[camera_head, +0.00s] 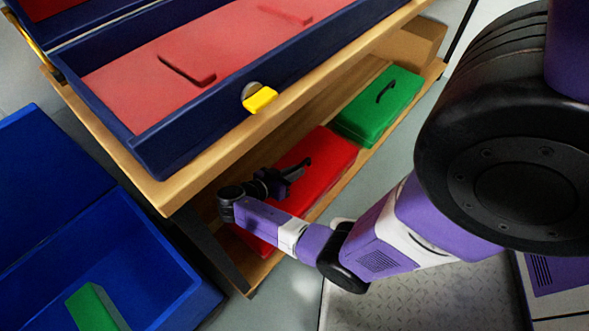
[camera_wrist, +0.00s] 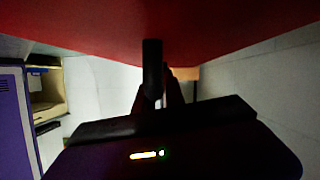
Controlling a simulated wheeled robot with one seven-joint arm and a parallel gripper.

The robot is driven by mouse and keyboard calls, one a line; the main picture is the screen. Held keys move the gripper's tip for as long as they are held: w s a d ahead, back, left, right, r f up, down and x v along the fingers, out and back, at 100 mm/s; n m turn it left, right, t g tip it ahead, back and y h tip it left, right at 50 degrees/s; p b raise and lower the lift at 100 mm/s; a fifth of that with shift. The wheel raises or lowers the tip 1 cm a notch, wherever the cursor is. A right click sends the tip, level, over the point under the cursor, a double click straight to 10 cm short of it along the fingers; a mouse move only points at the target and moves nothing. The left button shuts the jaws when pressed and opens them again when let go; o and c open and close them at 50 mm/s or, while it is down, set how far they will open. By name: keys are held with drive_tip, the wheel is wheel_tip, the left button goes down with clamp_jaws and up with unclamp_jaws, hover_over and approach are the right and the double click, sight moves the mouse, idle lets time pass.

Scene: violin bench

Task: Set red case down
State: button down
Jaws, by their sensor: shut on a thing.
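The red case (camera_head: 326,158) is on the lower wooden shelf of the bench, partly hidden behind my arm. My gripper (camera_head: 300,170) is at the case's upper side, shut on what looks like its dark handle. In the wrist view the case (camera_wrist: 220,25) fills the top of the picture as a broad red surface, with my gripper's dark fingers (camera_wrist: 158,85) close against it. Whether the case rests fully on the shelf or is slightly above it, I cannot tell.
A green case (camera_head: 378,105) with a dark handle lies beside the red one on the shelf. A cardboard box (camera_head: 415,45) is farther back. The open blue case (camera_head: 185,135) with red lining stands on the bench top above. A blue bin (camera_head: 165,270) holds a green block (camera_head: 95,308).

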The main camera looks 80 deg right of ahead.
wheel_tip(320, 180, down, 4)
drive_tip(key=shift+f+b, duration=0.1)
drive_tip(key=shift+b, duration=1)
drive_tip(key=c, duration=1.4)
unclamp_jaws()
drive_tip(key=p+v, duration=0.2)
drive_tip(key=v, duration=0.5)
drive_tip(key=shift+w+a, duration=0.15)
drive_tip(key=shift+a, duration=0.1)
